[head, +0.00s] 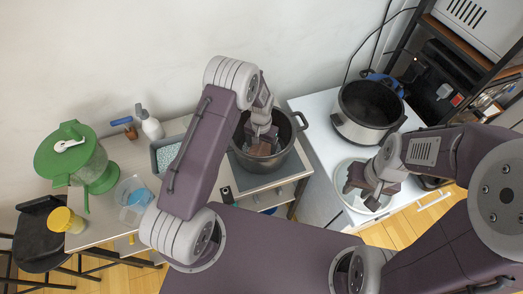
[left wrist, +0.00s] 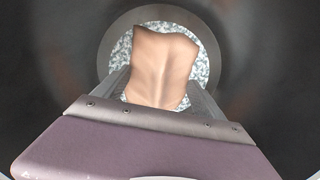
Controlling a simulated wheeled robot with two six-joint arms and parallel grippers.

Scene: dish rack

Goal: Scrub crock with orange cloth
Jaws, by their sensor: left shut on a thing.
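A dark grey two-handled pot (head: 293,154), which I take as the crock, stands on the table's right part. My left gripper (head: 261,140) reaches down inside it and is shut on the cloth (head: 258,149), which looks brownish orange. In the left wrist view the cloth (left wrist: 160,68) is bunched between my fingers, in front of a round speckled patch inside a dark round wall. Whether the cloth touches the pot's inside cannot be told. My right gripper (head: 362,188) is open and empty above a white basin (head: 341,184) at right.
A slow cooker (head: 357,130) with a dark inner pot stands on the white counter (head: 318,108) behind the basin.

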